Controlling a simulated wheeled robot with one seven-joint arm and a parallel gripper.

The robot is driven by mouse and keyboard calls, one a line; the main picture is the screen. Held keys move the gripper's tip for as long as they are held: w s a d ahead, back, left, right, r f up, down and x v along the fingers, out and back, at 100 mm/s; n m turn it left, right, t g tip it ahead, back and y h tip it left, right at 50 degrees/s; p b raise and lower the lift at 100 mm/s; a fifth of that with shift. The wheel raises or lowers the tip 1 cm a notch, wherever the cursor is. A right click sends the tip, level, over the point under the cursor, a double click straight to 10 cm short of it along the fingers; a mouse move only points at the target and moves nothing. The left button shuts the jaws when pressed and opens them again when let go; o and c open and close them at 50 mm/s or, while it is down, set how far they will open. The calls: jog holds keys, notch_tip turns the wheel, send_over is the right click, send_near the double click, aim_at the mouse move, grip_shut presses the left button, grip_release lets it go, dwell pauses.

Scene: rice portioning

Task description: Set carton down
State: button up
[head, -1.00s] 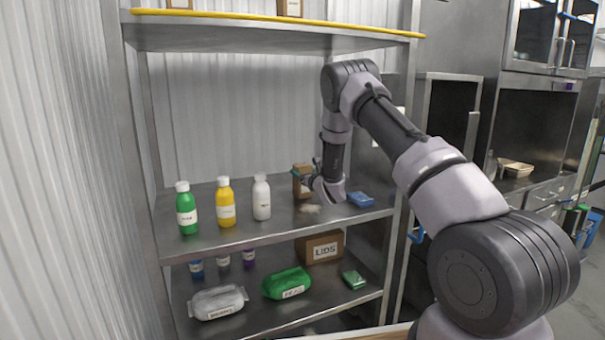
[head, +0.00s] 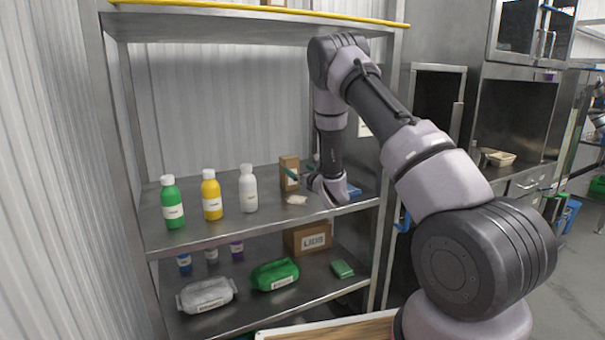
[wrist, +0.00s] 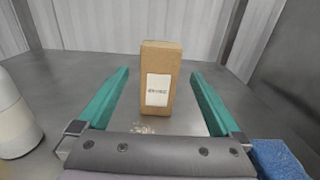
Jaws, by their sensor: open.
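The brown carton (head: 289,172) with a white label stands upright on the middle shelf, towards its right end. It also shows in the wrist view (wrist: 173,62), centred ahead of my gripper (wrist: 158,74). The two green fingers are wide apart, with clear gaps to the carton on both sides. They are not shut on it. In the head view my gripper (head: 304,174) is just right of the carton, low over the shelf. The arm's end partly hides its fingers there.
Green, yellow and white bottles (head: 248,190) stand left on the same shelf (head: 210,225). A pale patch (head: 297,200) lies by the carton. A blue item (wrist: 276,158) sits right of my gripper. The lower shelf holds a LIDS box (head: 309,238) and packs.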

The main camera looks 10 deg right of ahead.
jog(key=s+d+r+m+g+h, duration=0.1)
jog(key=s+d+r+m+h, duration=0.2)
jog(key=r+m, duration=0.45)
jog(key=s+d+r+m+g, duration=0.2)
jog(key=s+d+r+m, duration=0.25)
jog(key=r+m, duration=0.3)
jog(key=s+d+r+m+g+h, duration=0.1)
jog(key=s+d+r+m+h, duration=0.1)
jog(key=s+r+m, duration=0.5)
jog(key=s+a+r+m+g, duration=0.1)
jog(key=s+m+g, duration=0.1)
jog(key=s+m, duration=0.5)
jog(key=s+a+r+m+g+y, duration=0.1)
jog(key=s+m, duration=0.6)
jog(key=s, duration=0.7)
jog(key=s+a+r+m+g+y, duration=0.1)
jog(key=s+r+m+g, duration=0.1)
jog(key=s+m, duration=0.5)
jog(key=s+g, duration=0.1)
jog(key=s, duration=0.3)
jog(key=shift+w, duration=0.1)
